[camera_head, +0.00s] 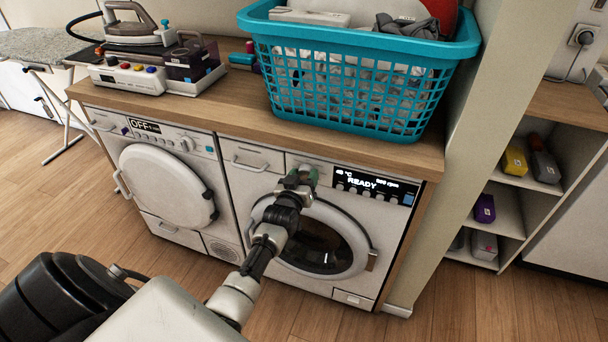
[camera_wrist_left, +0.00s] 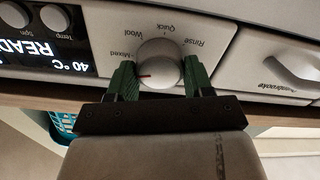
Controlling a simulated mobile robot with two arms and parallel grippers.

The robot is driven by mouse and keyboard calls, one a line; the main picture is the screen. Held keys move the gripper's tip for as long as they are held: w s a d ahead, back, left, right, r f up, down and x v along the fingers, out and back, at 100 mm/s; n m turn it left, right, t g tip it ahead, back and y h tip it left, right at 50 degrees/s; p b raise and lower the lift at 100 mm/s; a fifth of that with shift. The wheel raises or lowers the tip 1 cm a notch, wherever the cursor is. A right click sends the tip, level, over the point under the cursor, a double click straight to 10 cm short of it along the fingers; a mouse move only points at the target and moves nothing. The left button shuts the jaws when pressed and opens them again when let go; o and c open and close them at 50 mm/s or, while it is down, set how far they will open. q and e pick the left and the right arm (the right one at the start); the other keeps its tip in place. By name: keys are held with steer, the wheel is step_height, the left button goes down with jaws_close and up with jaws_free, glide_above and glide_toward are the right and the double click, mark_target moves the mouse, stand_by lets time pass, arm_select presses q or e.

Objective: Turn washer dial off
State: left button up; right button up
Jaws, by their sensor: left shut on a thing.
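The washer (camera_head: 272,187) is the right-hand white machine, under the wooden counter. Its display (camera_head: 370,184) reads READY and 40 °C. The washer dial (camera_wrist_left: 163,56) is a round, light knob with a red mark, which points left in the left wrist view. Labels Rinse, Quick, Wool and Mixed surround it; OFF is not visible. My left gripper (camera_head: 301,178) reaches the panel left of the display and hides the dial in the head view. In the left wrist view its green fingers (camera_wrist_left: 157,78) are shut on the dial, one on each side. My right gripper is not in view.
A second white machine (camera_head: 165,185) on the left has a display reading OFF. On the counter (camera_head: 225,112) stand a teal basket (camera_head: 345,80) of laundry and an iron station (camera_head: 128,78). A partition (camera_head: 465,150) and shelves (camera_head: 512,215) are at right.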

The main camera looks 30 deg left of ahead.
arm_select(q)
steer(key=n, duration=0.3)
steer(key=shift+f+n, duration=0.15)
steer(key=shift+n, duration=0.15)
steer(key=n, duration=0.3)
steer(key=shift+f+n, duration=0.1)
steer(key=shift+n, duration=0.2)
steer(key=n, duration=0.3)
steer(key=shift+s+n+b, duration=0.1)
steer(key=shift+n+b, duration=0.25)
steer(key=shift+n, duration=0.05)
steer(key=shift+n+b, duration=0.45)
steer(key=shift+n, duration=1.55)
steer(key=o, duration=0.9)
steer(key=v, duration=1)
steer(key=shift+s+p, duration=0.35)
steer(key=shift+p, duration=0.05)
